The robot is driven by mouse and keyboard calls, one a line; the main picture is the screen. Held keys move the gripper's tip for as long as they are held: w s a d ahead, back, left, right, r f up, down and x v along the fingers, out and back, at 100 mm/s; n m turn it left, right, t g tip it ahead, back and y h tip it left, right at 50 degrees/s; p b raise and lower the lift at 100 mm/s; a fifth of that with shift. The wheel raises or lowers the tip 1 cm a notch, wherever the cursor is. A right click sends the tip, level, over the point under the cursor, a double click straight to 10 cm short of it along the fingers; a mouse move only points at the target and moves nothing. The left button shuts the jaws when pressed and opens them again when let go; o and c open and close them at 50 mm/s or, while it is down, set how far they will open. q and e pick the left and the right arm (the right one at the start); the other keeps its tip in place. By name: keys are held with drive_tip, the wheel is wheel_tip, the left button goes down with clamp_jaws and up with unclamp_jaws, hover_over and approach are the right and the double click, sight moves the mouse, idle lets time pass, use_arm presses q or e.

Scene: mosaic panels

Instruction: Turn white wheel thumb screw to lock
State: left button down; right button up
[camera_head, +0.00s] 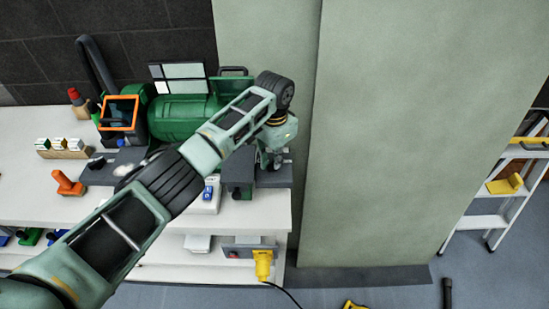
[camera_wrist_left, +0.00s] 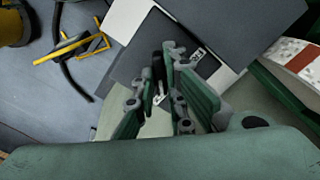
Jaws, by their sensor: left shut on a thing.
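My left gripper (camera_head: 271,160) reaches down at the right end of the green machine (camera_head: 180,118), above its dark grey base (camera_head: 272,178). In the left wrist view the gripper (camera_wrist_left: 163,92) has its green fingers with grey joints close together, shut on a small pale part between the tips. The fingers hide most of this part, so I cannot tell for sure that it is the white wheel thumb screw. I make out no white wheel clearly elsewhere. My right gripper is not in view.
The white bench (camera_head: 30,180) holds an orange-framed screen (camera_head: 120,112), an orange stamp-like tool (camera_head: 68,183) and a wooden rack (camera_head: 62,150). A pale green wall panel (camera_head: 390,130) stands close right of the gripper. A yellow plug (camera_head: 262,264) hangs below the bench top.

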use_arm(q)
drive_tip(key=c, duration=1.8)
unclamp_jaws()
drive_tip(key=shift+a+r, duration=0.1)
wheel_tip(320, 180, up, 12)
